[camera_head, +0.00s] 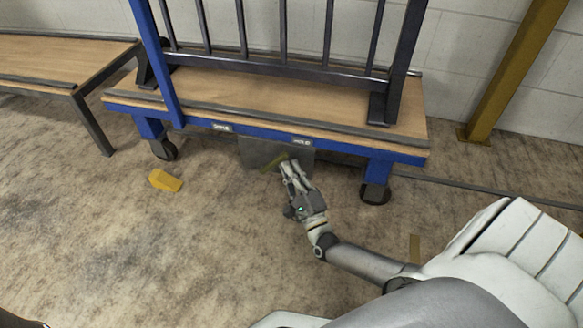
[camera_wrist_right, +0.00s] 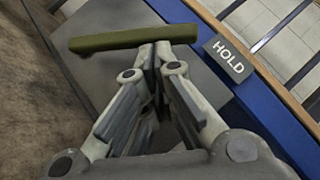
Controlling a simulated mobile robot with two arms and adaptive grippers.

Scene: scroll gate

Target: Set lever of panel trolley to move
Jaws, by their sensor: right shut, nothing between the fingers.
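The panel trolley (camera_head: 270,120) has a blue frame and a wooden deck. A grey plate (camera_head: 258,151) hangs below its front edge. The lever (camera_head: 275,162), an olive-yellow bar, is in front of this plate; in the wrist view it (camera_wrist_right: 110,40) runs leftward from my fingertips. A HOLD label (camera_wrist_right: 228,58) is on the blue edge to the right. My right gripper (camera_head: 289,167) is shut and empty, its fingertips (camera_wrist_right: 160,62) at the lever's right end. I cannot tell whether they touch it. My left gripper is not in view.
A yellow wedge (camera_head: 165,181) lies on the floor near the trolley's left wheel (camera_head: 163,149). A wooden bench (camera_head: 60,60) stands at the left. A yellow post (camera_head: 515,70) stands at the right by the wall.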

